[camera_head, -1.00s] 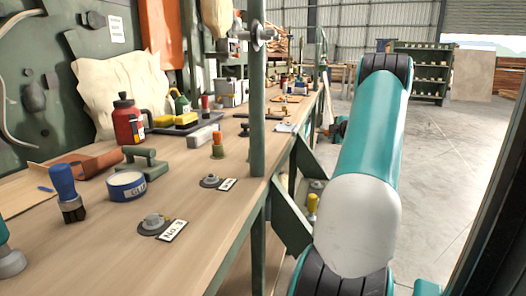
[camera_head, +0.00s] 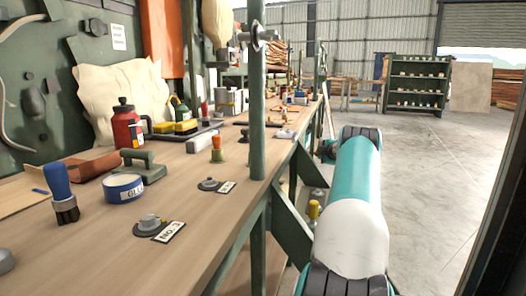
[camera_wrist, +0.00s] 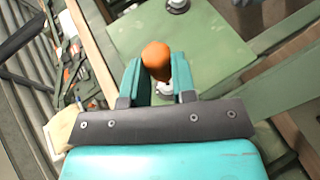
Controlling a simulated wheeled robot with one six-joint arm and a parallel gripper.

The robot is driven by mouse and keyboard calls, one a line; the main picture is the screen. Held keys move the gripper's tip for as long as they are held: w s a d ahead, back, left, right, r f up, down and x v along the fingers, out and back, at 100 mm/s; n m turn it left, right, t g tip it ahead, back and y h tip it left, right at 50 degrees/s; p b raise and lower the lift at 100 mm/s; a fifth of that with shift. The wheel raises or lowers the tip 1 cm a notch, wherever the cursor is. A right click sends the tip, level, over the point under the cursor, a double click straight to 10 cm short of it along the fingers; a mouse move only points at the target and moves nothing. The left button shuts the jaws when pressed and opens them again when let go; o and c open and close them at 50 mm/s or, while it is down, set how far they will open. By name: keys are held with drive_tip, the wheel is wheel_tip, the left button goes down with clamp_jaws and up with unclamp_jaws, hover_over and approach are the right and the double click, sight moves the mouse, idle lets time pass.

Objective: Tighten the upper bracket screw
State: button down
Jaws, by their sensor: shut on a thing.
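My gripper (camera_wrist: 157,82) shows in the wrist view with its two teal jaws shut on an orange-topped thing (camera_wrist: 156,58). A pale metal part of it shows below the orange end; its far end is hidden. Beyond the jaws lies a green metal plate (camera_wrist: 215,45) with a grey round screw head (camera_wrist: 177,5) at the top edge. I cannot tell which is the upper screw. The gripper is out of the head view.
The wooden bench (camera_head: 120,265) fills the left, with a brush (camera_head: 62,193), glue tin (camera_head: 124,188), red bottle (camera_head: 127,125) and labelled round fittings. A green post (camera_head: 257,110) stands at the bench's front edge. Open floor (camera_head: 435,190) lies to the right.

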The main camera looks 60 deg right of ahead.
drive_tip(key=shift+w+a, duration=0.1)
drive_tip(key=shift+w, duration=0.15)
drive_tip(key=s, duration=0.2)
drive_tip(key=s+d, duration=0.1)
drive_tip(key=s, duration=0.1)
idle(0.5)
